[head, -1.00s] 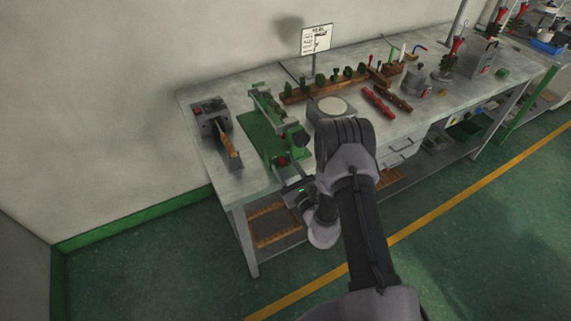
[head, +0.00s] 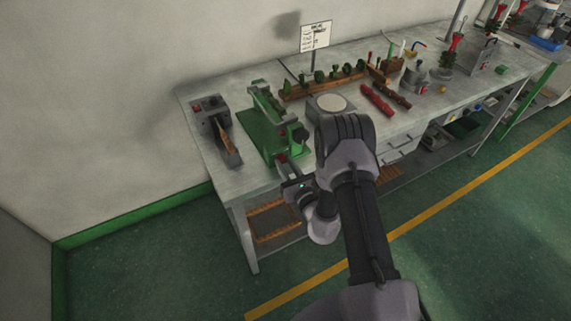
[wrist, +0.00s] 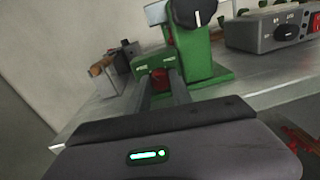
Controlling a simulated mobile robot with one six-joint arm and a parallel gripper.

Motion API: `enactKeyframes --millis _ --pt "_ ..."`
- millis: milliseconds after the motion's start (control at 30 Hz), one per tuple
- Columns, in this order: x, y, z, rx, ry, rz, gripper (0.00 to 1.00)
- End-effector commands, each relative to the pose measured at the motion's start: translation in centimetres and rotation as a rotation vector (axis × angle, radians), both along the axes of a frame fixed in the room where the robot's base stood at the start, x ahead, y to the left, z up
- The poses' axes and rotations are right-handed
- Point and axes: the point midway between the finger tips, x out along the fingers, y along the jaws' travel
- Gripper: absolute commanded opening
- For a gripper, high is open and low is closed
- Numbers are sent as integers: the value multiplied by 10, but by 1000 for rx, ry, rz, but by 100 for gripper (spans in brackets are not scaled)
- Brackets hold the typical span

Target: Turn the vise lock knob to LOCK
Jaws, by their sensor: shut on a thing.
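The green vise (head: 267,135) stands near the left end of the workbench, and its green body (wrist: 205,62) also shows in the wrist view. A small red knob (wrist: 160,77) sits low on its front face below pale lettering too small to read. My gripper (wrist: 163,88) is shut on this red knob, with one finger on each side of it. In the head view the red knob (head: 283,158) shows just beyond my fingers. The fingers hide part of the knob, and I cannot tell which way it points. A larger black knob (wrist: 196,10) sits higher on the vise.
A grey device with a wooden handle (head: 226,137) stands left of the vise. A grey box with a round pale top (head: 331,105) stands to its right. Red and brown pieces (head: 377,100) lie farther right. The bench's front edge (wrist: 275,95) runs close by my gripper.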

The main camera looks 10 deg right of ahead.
Motion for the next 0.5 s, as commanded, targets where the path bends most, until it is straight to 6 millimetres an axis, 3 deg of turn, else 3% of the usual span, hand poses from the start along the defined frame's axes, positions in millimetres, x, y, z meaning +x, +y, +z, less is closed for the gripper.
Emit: enactKeyframes --millis 500 --pt "1 -1 2 470 123 1 0"
